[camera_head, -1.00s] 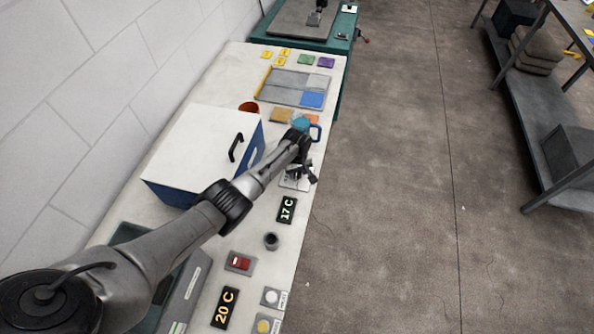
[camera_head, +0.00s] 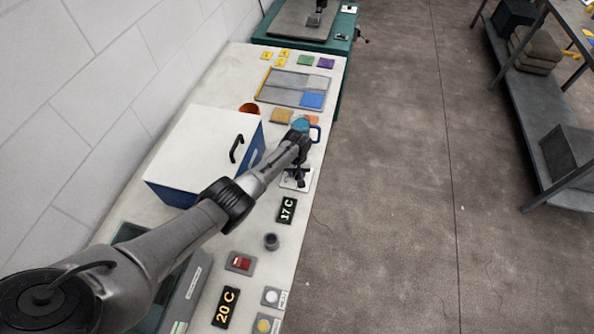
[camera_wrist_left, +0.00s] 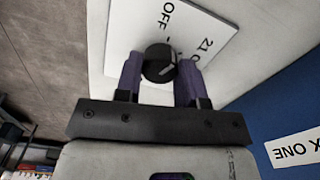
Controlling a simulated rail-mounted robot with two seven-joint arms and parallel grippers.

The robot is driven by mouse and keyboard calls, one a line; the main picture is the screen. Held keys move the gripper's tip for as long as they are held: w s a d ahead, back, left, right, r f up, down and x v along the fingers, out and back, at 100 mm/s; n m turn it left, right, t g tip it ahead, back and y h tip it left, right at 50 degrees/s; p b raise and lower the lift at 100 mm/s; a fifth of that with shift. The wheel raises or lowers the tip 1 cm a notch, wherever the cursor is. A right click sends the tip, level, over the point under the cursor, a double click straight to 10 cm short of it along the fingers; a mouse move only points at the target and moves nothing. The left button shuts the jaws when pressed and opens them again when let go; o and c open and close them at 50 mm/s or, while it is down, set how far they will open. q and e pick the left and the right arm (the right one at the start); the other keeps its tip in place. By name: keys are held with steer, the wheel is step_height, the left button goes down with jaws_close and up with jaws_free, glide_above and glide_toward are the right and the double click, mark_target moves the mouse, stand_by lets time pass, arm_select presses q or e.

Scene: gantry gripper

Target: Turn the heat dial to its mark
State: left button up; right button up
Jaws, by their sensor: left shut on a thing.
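The heat dial (camera_wrist_left: 160,64) is a round black knob with a pale pointer line, on a white plate (camera_wrist_left: 200,32) printed "OFF" and "21", with the rest of the text cut off. My left gripper (camera_wrist_left: 161,75) is shut on the dial, one purple-grey finger on each side of it. In the head view my left gripper (camera_head: 302,178) is over the plate (camera_head: 289,183), and the dial is hidden under it. A black display reading "17 C" (camera_head: 287,210) lies just in front of the plate. My right gripper is not in view.
A white-topped blue box (camera_head: 205,150) with a black handle stands left of my arm. A red switch (camera_head: 240,262), a "20 C" display (camera_head: 226,307) and a dark knob (camera_head: 271,241) are nearer.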

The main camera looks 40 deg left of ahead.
arm_select(q)
steer(key=m, duration=0.3)
steer(key=shift+m, duration=2.1)
steer(key=o, duration=0.9)
steer(key=shift+r+p, duration=0.55)
steer(key=shift+p, duration=0.05)
steer(key=shift+r+p, duration=2.05)
steer(key=shift+r, duration=4.3)
